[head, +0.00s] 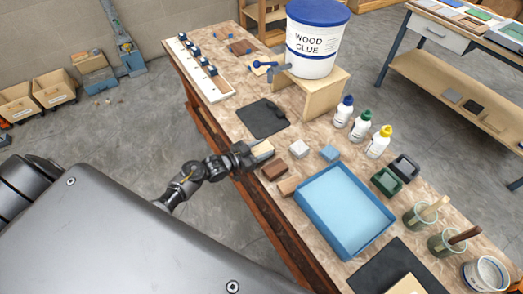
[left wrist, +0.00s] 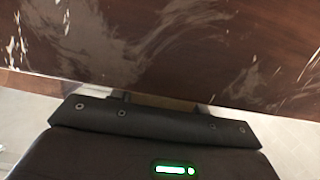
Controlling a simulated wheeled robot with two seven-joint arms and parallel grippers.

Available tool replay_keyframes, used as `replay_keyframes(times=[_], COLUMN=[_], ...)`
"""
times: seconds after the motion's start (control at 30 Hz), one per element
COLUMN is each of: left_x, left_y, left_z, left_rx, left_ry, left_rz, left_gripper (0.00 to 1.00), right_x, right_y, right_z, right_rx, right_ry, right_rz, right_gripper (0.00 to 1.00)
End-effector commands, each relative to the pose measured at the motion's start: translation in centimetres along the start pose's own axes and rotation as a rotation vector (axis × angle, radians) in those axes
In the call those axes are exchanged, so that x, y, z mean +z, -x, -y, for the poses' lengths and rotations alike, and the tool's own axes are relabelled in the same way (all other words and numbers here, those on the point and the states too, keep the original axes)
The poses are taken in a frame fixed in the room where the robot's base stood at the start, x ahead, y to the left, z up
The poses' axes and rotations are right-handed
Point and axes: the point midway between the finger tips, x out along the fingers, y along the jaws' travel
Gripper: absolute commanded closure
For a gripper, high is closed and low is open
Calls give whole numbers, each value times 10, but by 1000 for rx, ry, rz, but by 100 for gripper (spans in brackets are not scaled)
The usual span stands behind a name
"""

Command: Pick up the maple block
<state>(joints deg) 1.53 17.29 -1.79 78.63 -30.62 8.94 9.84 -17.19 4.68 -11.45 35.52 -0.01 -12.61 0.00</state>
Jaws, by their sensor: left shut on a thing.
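The pale maple block (head: 263,149) is at the front edge of the workbench, in the jaws of my left gripper (head: 254,153). The gripper reaches in from the left and is shut on the block, hiding part of it. I cannot tell whether the block still touches the bench top. In the left wrist view the dark gripper body (left wrist: 160,125) fills the lower part, and the block cannot be made out. My right gripper is not in view.
A dark brown block (head: 274,170), a tan block (head: 289,186), a white block (head: 299,148) and a blue block (head: 330,153) lie close by. A blue tray (head: 309,186) stands to the right. A black mat (head: 262,118) lies behind. Glue bottles (head: 361,126) stand farther back.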

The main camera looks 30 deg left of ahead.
Motion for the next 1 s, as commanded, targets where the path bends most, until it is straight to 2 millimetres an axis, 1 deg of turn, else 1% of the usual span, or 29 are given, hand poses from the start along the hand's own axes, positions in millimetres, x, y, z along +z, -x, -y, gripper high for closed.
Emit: replay_keyframes(times=[0.03,0.07,0.33,0.47,0.57,0.67,0.77,1.0], left_x=[0,0,-1,-7,-18,-34,-47,-86], left_y=[0,0,0,1,3,6,16,40], left_z=[0,0,0,0,0,-2,-14,-45], left_rx=[0,0,0,0,1,1,2,1], left_ry=[0,0,-1,-2,-2,-3,-2,-2], left_rz=[0,0,-1,-2,-3,-3,-2,-4], left_gripper=[74,78,78,78,78,78,78,78], right_x=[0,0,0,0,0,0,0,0], right_y=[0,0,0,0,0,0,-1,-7], right_z=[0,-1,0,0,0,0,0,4], right_rx=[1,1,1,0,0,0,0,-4], right_ry=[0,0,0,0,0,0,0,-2], right_rz=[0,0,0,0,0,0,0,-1], right_gripper=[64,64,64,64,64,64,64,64])
